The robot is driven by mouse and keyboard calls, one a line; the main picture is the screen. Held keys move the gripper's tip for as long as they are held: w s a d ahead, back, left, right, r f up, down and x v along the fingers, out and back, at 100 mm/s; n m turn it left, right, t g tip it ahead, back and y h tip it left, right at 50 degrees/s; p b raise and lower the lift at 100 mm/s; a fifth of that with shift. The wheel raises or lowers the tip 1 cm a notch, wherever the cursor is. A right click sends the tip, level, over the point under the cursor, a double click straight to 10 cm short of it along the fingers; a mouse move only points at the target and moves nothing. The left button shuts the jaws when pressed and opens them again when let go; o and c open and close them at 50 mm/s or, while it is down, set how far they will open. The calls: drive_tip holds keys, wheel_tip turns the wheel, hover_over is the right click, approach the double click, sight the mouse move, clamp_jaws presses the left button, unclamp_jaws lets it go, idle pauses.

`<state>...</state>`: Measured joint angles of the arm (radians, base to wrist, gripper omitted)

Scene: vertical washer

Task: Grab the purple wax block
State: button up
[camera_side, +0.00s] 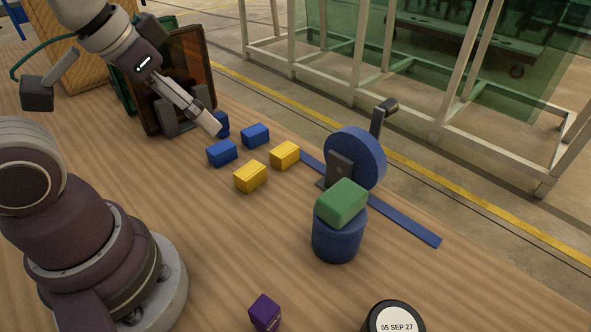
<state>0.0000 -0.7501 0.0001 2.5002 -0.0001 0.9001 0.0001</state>
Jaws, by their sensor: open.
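The purple wax block (265,313) is a small dark purple block on the wooden table at the bottom middle, partly cut by the picture's lower edge. My gripper (213,127) is at the upper left, pointing down and to the right, beside a blue block (222,124) that it partly covers. It is open, and I see nothing held in it. It is far from the purple block, toward the back of the table.
Blue blocks (222,153) and yellow blocks (250,177) lie near my gripper. A green block (342,203) rests on a blue cylinder (337,241). A blue wheel (356,157) stands behind it by a blue strip (404,219). A round dial (396,319) is at the bottom right.

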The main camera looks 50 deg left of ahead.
drive_tip(key=c, duration=0.6)
drive_tip(key=m+g, duration=0.5)
drive_tip(key=m, duration=1.1)
hover_over(267, 311)
drive_tip(key=f, duration=0.9)
drive_tip(key=shift+a+f, duration=0.2)
drive_tip(key=shift+a, duration=0.1)
drive_tip(key=f, duration=0.2)
drive_tip(key=shift+s+d+f+g, duration=0.3)
drive_tip(key=shift+s+g, duration=0.1)
drive_tip(key=f, duration=0.8)
drive_tip(key=shift+w+f, duration=0.15)
drive_tip(key=shift+w, duration=0.25)
